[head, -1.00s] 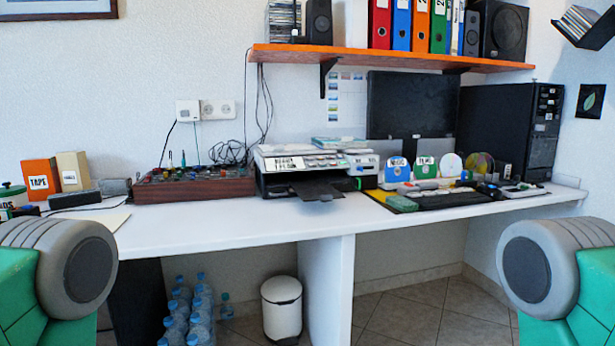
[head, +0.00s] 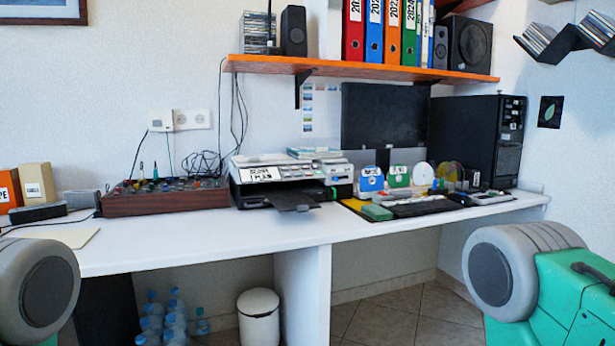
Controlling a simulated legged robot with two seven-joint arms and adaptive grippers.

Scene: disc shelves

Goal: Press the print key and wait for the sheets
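The printer (head: 280,178) stands on the white desk, left of the monitor, with its dark output tray (head: 290,200) sticking out at the front. A white label with dark print lies on its top left, beside a panel of small keys (head: 300,170). I cannot tell which key is the print key. No sheet shows on the tray. Parts of my two arms show at the lower left and lower right edges, well short of the desk. Neither gripper is in view.
The white desk (head: 215,238) is clear in front of the printer. A brown mixer box (head: 165,196) stands left of it, and the keyboard (head: 420,208) and discs lie to the right. An orange shelf (head: 360,67) hangs above. A white bin (head: 259,318) and bottles (head: 172,322) stand below.

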